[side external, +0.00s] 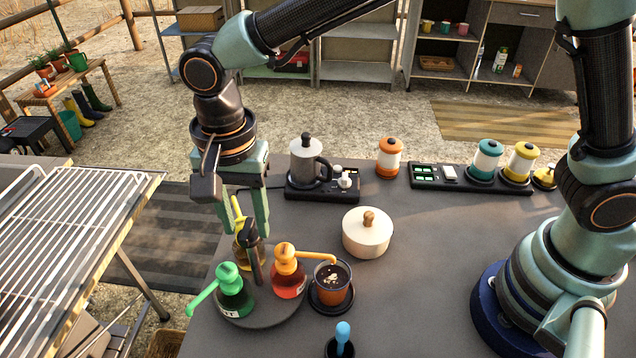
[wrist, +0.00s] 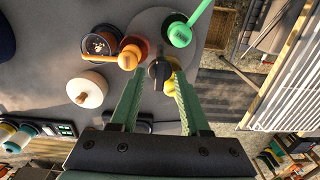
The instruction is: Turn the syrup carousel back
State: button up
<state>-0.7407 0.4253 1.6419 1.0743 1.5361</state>
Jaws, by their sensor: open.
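The syrup carousel (side external: 270,316) is a round grey turntable at the front left of the table. It carries a green bottle (side external: 235,292), an orange-red bottle (side external: 288,280) and a yellow bottle (side external: 243,248), each with a pump spout. The orange spout points right, over an orange cup (side external: 331,284) of dark drink; the green spout points down-left. A black handle (wrist: 158,72) stands up at the carousel's middle. My gripper (wrist: 158,82) is open, pointing down over the carousel. In the wrist view the handle lies between the fingertips, with the yellow bottle close by the right finger. Contact cannot be told.
A cream pot with a wooden knob (side external: 367,235) stands right of the carousel. Behind are a moka pot (side external: 308,160) on a black panel, an orange canister (side external: 389,158) and a blue-topped item (side external: 343,335) in front. A wire rack (side external: 60,250) is at left.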

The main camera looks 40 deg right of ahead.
jog(key=shift+f, duration=0.1)
grip_shut()
dwell(1.4)
